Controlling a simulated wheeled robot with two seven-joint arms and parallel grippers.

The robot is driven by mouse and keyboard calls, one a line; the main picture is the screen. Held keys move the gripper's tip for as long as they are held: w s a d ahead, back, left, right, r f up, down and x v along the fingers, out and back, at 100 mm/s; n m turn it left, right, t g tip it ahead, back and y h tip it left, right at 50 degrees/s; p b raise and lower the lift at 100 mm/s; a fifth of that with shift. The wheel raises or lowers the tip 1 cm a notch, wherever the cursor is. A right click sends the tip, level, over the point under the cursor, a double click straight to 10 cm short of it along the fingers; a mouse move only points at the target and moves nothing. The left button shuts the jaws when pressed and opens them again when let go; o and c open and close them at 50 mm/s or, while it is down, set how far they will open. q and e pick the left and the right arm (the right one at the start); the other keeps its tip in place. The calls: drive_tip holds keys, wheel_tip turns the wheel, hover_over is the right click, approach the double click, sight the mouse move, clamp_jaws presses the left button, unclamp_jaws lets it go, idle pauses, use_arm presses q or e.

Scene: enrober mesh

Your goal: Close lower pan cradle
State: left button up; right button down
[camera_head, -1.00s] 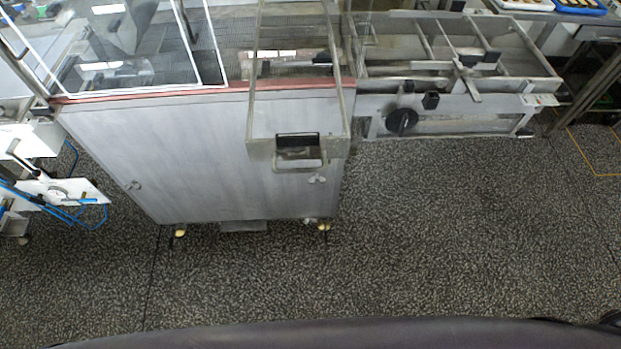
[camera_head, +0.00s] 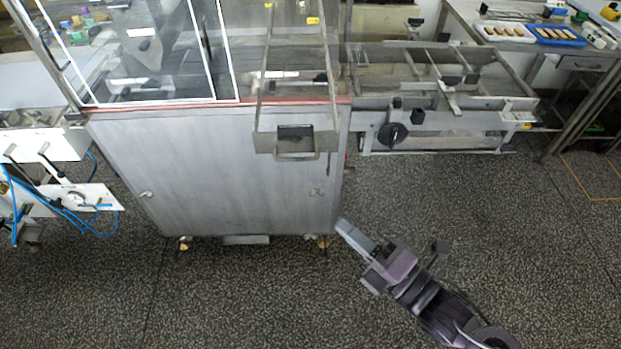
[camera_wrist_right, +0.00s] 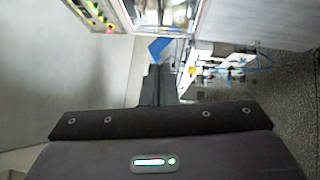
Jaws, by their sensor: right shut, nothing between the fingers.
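A grey metal frame with open sides, probably the pan cradle (camera_head: 325,142), sticks out over the front of the steel cabinet (camera_head: 215,175) at its right end. Its front face carries a dark block (camera_head: 295,132) and a bar handle (camera_head: 297,155). My right gripper (camera_head: 343,226) is below and to the right of the frame, near the cabinet's lower right corner in the head view, apart from the handle. Its fingers also show in the right wrist view (camera_wrist_right: 158,70), side by side, shut and empty. The cradle is not clearly seen there. My left gripper is out of view.
A conveyor frame (camera_head: 440,103) with a black knob (camera_head: 392,134) stands right of the cabinet. A side table with a blue tray (camera_head: 555,42) is at the back right. White equipment with blue hoses (camera_head: 75,197) is at the left. The speckled floor in front is open.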

drive_tip(key=p, duration=0.4)
approach(287, 160)
drive_tip(key=a, duration=0.3)
drive_tip(key=w, duration=0.1)
drive_tip(key=w+p, duration=0.1)
drive_tip(key=w, duration=0.1)
drive_tip(key=shift+a+r+p, duration=0.1)
drive_tip(key=shift+r+p, duration=0.15)
drive_tip(key=shift+p, duration=0.1)
drive_tip(key=shift+w, duration=0.5)
drive_tip(key=shift+f, duration=0.1)
